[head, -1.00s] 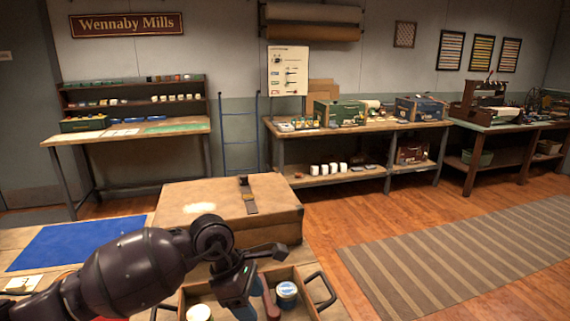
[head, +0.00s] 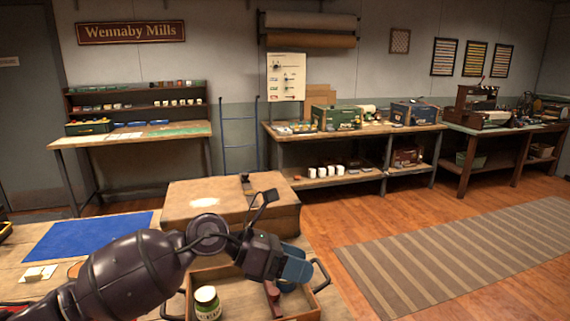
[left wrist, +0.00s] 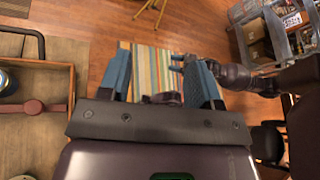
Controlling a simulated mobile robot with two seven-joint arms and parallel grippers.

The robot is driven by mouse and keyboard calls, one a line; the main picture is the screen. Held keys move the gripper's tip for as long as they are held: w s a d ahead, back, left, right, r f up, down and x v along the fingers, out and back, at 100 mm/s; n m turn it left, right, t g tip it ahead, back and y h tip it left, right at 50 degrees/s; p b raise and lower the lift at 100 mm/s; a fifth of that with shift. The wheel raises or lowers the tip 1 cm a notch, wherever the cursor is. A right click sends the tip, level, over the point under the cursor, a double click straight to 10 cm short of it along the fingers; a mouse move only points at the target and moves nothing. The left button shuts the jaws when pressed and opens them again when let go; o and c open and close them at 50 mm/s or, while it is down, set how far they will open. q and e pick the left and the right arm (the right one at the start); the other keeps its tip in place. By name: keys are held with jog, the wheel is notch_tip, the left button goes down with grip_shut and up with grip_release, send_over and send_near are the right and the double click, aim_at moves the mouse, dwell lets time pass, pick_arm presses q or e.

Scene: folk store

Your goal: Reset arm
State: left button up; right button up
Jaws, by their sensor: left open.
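My left gripper (head: 296,268) is above the right side of an open wooden tray, with its blue fingers toward the right. In the left wrist view its two blue fingers (left wrist: 160,82) stand well apart with nothing between them. The tray (head: 240,268) holds a labelled jar (head: 207,305) at its left and a red-brown strap-like item (head: 272,291). My gripper covers part of the tray's right side. My right arm shows in the left wrist view, its gripper (left wrist: 176,62) small beyond my left fingers; its jaw opening is unclear.
A closed brown case (head: 210,210) stands behind the tray. A blue mat (head: 85,238) and a small pale block (head: 40,273) lie on the table at left. A striped rug (head: 470,255) covers open floor at right. Grey crates (left wrist: 275,30) show in the left wrist view.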

pick_arm(q)
jog(key=w+a+r+n+t+h, duration=0.3)
jog(key=r+n+t+h, duration=0.45)
jog(key=n, duration=0.75)
jog(key=a+f+n+t+y, duration=1.1)
jog(key=a+f+n+y, duration=0.3)
jog(key=n, duration=0.8)
jog(key=s+a+f+n+g+y, duration=0.1)
jog(key=s+a+f+n+y, duration=0.2)
jog(key=f, duration=0.4)
jog(key=s+a+f+n+g+y, duration=0.2)
jog(key=s+a+f+n, duration=0.25)
jog(key=f, duration=0.35)
jog(key=s+a+f+n+g+y, duration=0.1)
jog(key=s+a+f+n+g, duration=0.1)
jog(key=s+f, duration=0.4)
jog(key=s+a+f+n+g+y, duration=0.1)
jog(key=s+f, duration=0.5)
jog(key=s, duration=0.6)
jog(key=shift+a+f+n+g, duration=0.4)
jog(key=shift+a+n, duration=0.25)
jog(key=shift+a, duration=0.45)
jog(key=shift+y, duration=0.25)
